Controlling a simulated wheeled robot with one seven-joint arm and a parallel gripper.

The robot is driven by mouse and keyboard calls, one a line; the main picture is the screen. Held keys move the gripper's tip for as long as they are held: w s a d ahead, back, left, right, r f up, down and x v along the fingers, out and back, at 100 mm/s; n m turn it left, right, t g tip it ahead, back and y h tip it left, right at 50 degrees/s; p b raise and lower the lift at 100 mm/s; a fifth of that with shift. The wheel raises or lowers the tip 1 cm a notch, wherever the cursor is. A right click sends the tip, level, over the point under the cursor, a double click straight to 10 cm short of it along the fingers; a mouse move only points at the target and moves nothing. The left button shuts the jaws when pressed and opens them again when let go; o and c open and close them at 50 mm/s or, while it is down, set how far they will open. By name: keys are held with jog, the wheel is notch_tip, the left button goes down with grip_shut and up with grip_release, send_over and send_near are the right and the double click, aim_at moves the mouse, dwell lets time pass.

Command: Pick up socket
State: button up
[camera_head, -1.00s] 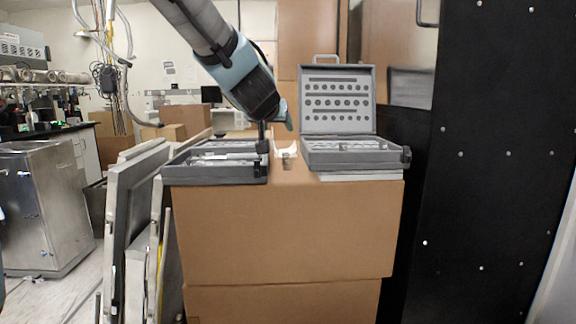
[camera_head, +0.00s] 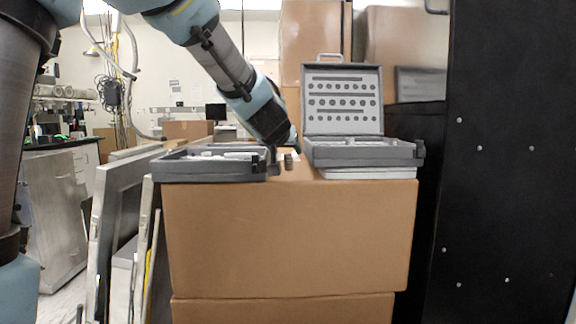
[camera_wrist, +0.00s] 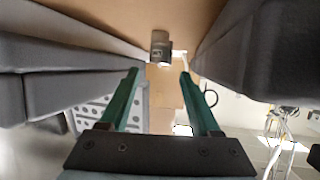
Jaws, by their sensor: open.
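The socket (camera_head: 288,161) is a small dark metal cylinder on top of the cardboard box (camera_head: 290,235), in the gap between two grey cases. In the wrist view the socket (camera_wrist: 160,48) shows just beyond the fingertips, roughly in line with the space between them. My gripper (camera_wrist: 158,75) is open, with two green fingers apart and nothing between them. In the head view my gripper (camera_head: 281,151) points down to the right, close to the socket. Whether a finger touches the socket cannot be told.
A grey case (camera_head: 208,173) lies on the box left of the socket. An open grey case (camera_head: 362,153) with a raised, hole-patterned lid stands to the right. The gap between them is narrow. Panels (camera_head: 117,215) lean left of the box; a black wall (camera_head: 510,160) stands at the right.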

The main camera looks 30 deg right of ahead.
aim_at(287, 154)
jog(key=x, duration=0.2)
jog(key=b+x, duration=0.1)
jog(key=x, duration=0.3)
jog(key=shift+w+a, duration=0.2)
jog(key=shift+w, duration=0.25)
grip_shut()
